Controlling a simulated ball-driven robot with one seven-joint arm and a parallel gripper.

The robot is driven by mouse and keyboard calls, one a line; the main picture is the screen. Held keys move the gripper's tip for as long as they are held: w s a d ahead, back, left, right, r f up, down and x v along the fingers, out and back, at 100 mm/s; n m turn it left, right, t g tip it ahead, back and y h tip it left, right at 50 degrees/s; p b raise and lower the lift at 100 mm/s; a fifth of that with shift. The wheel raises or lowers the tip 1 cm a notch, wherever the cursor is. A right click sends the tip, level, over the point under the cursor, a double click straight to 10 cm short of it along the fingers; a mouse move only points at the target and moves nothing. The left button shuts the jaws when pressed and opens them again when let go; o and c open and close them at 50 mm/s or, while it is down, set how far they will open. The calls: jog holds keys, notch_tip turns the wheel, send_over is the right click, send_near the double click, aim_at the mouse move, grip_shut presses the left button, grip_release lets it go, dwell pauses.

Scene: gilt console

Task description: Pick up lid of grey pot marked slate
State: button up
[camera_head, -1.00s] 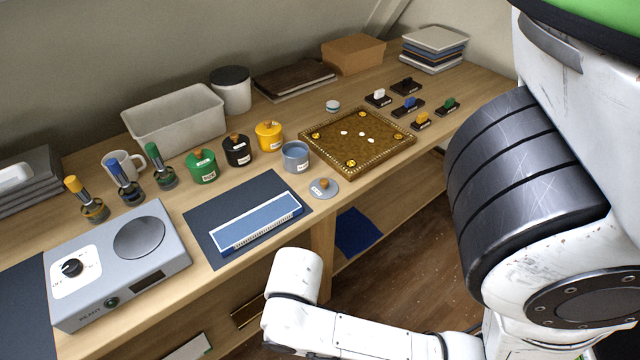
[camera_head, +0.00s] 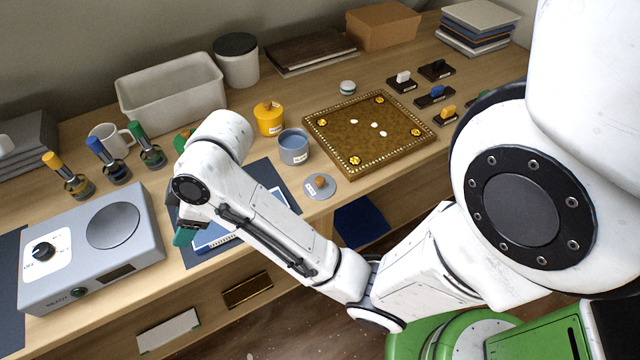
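The grey pot (camera_head: 293,147) stands without its lid on the wooden table, its blue-grey inside showing. Its label is too small to read. The grey lid (camera_head: 320,187) with a wooden knob lies on the table near the front edge, just right of and in front of the pot. My gripper (camera_head: 184,236) is at the left end of my forearm, over the dark mat, well left of the lid. Only a dark and teal part of it shows, and its fingers cannot be made out. The lid is not touched by my arm.
A yellow pot (camera_head: 268,118) stands behind the grey pot. My arm hides much of the green pot (camera_head: 184,140) and the blue board on the mat. A brown game board (camera_head: 368,133) lies right of the lid. A grey scale-like device (camera_head: 92,246) stands at left.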

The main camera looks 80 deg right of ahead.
jog(key=w+d+r+n+h, duration=0.1)
jog(key=d+r+n, duration=0.3)
jog(key=d, duration=0.5)
jog(key=n+g+h, duration=0.2)
jog(key=n+g, duration=0.1)
jog(key=g, duration=0.3)
send_over(320, 179)
notch_tip(320, 179, down, 5)
jog(key=f, duration=0.5)
jog(key=shift+d, duration=0.2)
jog(key=shift+a+f+p, duration=0.2)
jog(key=shift+f+p, duration=0.2)
jog(key=shift+f, duration=2.7)
grip_shut()
jog(key=shift+r, duration=0.15)
